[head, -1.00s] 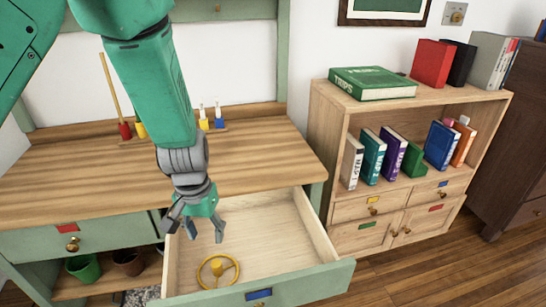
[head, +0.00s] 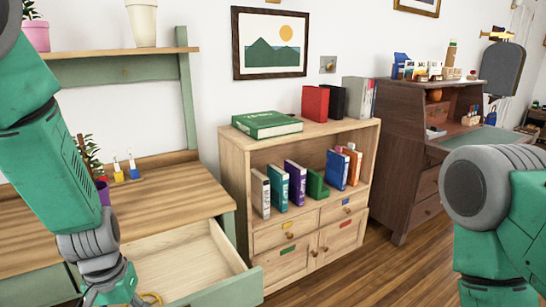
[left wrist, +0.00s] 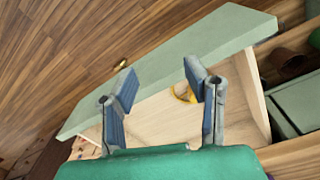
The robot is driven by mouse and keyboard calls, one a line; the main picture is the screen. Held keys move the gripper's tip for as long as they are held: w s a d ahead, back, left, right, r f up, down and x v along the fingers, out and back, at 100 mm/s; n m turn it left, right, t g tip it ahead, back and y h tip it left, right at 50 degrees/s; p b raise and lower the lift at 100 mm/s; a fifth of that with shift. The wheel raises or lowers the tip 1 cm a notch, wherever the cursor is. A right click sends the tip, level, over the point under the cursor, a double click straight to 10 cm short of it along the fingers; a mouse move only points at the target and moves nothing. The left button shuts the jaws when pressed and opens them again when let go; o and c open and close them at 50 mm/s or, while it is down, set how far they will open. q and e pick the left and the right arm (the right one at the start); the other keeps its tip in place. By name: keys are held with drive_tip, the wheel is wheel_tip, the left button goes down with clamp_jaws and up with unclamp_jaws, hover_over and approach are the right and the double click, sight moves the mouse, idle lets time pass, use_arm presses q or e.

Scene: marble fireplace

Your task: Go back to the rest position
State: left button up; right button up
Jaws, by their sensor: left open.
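My left gripper (head: 112,292) is at the lower left of the head view, over the open drawer (head: 180,262) of the green desk. In the left wrist view my left gripper (left wrist: 166,90) has its two fingers spread apart with nothing between them. The yellow wheel-like item (left wrist: 184,92) lies in the drawer beyond the fingers, partly hidden by one of them. In the head view only a small part of the yellow item (head: 152,298) shows at the bottom edge. My right arm is at the right of the head view, but its gripper is out of view.
The drawer front (head: 222,286) juts into the room. A light wooden bookcase (head: 232,182) with several books stands right of the desk, then a dark wooden cabinet (head: 398,205). Bare wooden floor (head: 372,270) lies in front of them.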

use_arm(q)
drive_tip(key=s+f+m, duration=0.1)
drive_tip(key=s+f, duration=0.7)
drive_tip(key=s, duration=0.3)
drive_tip(key=s+f+m, duration=0.1)
drive_tip(key=s+f, duration=0.8)
drive_tip(key=s, duration=0.2)
drive_tip(key=shift+d+t, duration=0.3)
use_arm(e)
drive_tip(key=shift+d+f, duration=0.1)
drive_tip(key=shift+d, duration=0.4)
use_arm(q)
drive_tip(key=shift+a+f, duration=0.15)
drive_tip(key=shift+a, duration=0.05)
use_arm(e)
drive_tip(key=shift+a, duration=0.25)
use_arm(q)
drive_tip(key=shift+d, duration=0.1)
use_arm(e)
drive_tip(key=shift+d, duration=0.15)
